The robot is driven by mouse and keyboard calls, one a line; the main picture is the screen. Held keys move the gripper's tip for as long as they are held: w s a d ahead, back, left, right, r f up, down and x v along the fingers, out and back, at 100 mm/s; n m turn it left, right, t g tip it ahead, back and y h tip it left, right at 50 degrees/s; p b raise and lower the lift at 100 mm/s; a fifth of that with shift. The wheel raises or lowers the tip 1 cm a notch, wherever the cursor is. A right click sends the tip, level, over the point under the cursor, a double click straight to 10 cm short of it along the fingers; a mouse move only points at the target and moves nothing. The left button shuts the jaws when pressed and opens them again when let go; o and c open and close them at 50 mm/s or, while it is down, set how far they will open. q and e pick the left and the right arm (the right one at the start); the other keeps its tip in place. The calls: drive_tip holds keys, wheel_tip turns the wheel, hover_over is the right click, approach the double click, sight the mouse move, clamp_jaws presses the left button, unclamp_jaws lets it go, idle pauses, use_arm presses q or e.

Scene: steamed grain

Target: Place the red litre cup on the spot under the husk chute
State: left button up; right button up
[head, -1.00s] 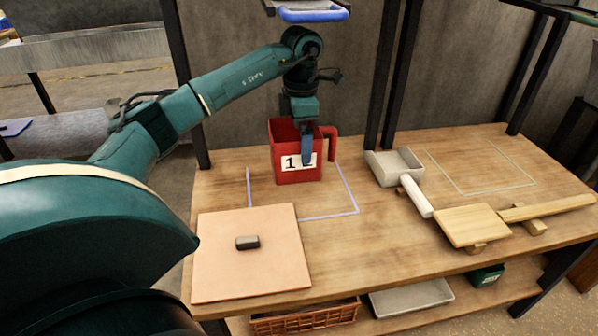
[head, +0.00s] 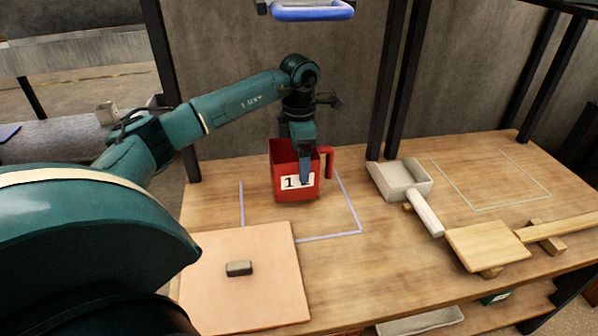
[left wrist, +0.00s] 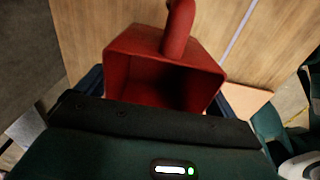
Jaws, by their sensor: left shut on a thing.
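The red litre cup (head: 283,191), a square cup with a white "1 L" label and a handle on its right, is upright over the back of a blue-outlined square (head: 351,211) on the wooden table. I cannot tell whether its base touches the table. My left gripper (head: 305,172) comes down from above and is shut on the cup's front wall. In the left wrist view the cup's open mouth and handle (left wrist: 178,30) show close to the gripper. A blue-handled part (head: 312,11) hangs above at the back; I cannot tell whether it is the husk chute. My right gripper is not in view.
A pinkish board (head: 245,300) with a small dark block (head: 239,268) lies at the front left. A grey scoop (head: 402,180) with a white handle and a wooden paddle (head: 487,245) lie to the right. A white-outlined square (head: 490,207) at right is empty. Dark posts (head: 405,80) stand behind.

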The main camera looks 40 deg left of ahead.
use_arm(q)
drive_tip(key=shift+f+b, duration=0.45)
drive_tip(key=shift+f, duration=1.3)
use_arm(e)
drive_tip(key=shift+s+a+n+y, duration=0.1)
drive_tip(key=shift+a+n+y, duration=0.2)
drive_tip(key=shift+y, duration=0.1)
use_arm(q)
drive_tip(key=shift+f, duration=0.1)
drive_tip(key=o, duration=0.7)
